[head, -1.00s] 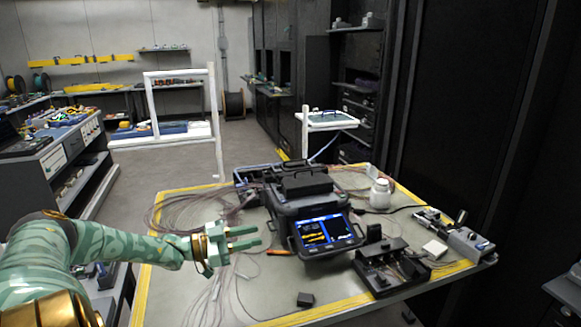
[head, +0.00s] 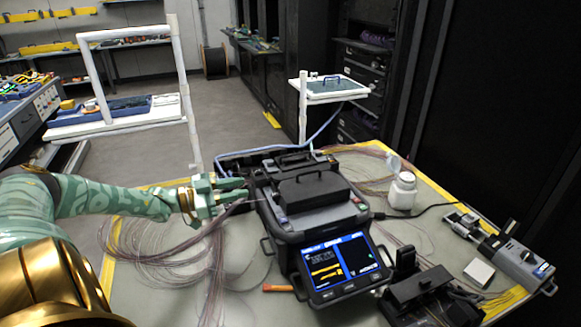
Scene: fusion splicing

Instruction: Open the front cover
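The fusion splicer (head: 310,228) stands on the table, a dark box with a lit screen (head: 345,265) on its front. A dark cover (head: 315,192) with a handle lies flat on its top and looks closed. I cannot tell which part is named the front cover. My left gripper (head: 246,189) is just left of the splicer's upper body, its fingers pointing right toward it. The fingers are slightly apart with nothing seen between them. I cannot tell whether the fingertips touch the splicer. My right gripper is not in view.
A white bottle (head: 402,190) stands right of the splicer. A black tool (head: 420,292) and a grey device (head: 518,262) are at the front right. Loose fibers (head: 165,245) spread over the table's left side. An orange tool (head: 277,288) lies before the splicer.

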